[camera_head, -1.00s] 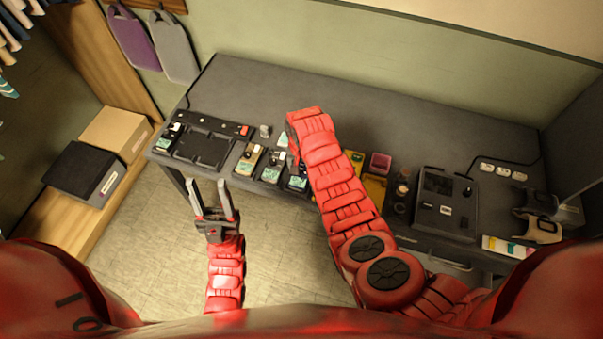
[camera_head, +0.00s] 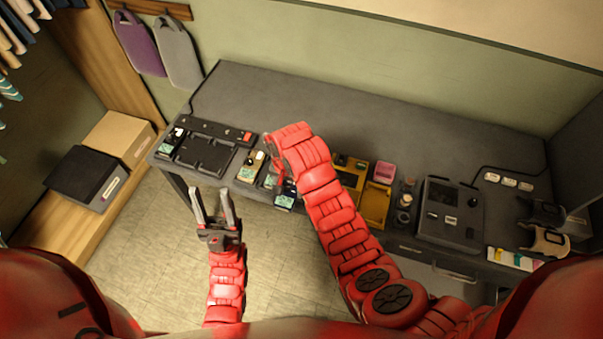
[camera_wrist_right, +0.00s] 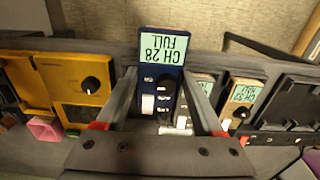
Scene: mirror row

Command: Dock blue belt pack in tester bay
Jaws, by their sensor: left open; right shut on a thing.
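The blue belt pack (camera_wrist_right: 162,75) has a green display reading "CH 28 FULL". It also shows in the head view (camera_head: 287,192), partly hidden under my right arm. My right gripper (camera_wrist_right: 163,90) is shut on it, one finger along each side. In the head view that gripper (camera_head: 279,172) is mostly hidden by its own wrist. The pack is at the bench's front edge; its height above the bench is hard to tell. My left gripper (camera_head: 210,190) is open and empty in front of the bench. Which unit is the tester is unclear; a yellow unit with a knob (camera_wrist_right: 85,88) is beside the pack.
A tan pack (camera_head: 250,168) and another pack (camera_head: 269,180) are left of the held one. A black tray unit (camera_head: 205,155) fills the bench's left end. A pink block (camera_head: 384,172), small jars (camera_head: 404,200) and a black box (camera_head: 450,212) are to the right. The bench's back is clear.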

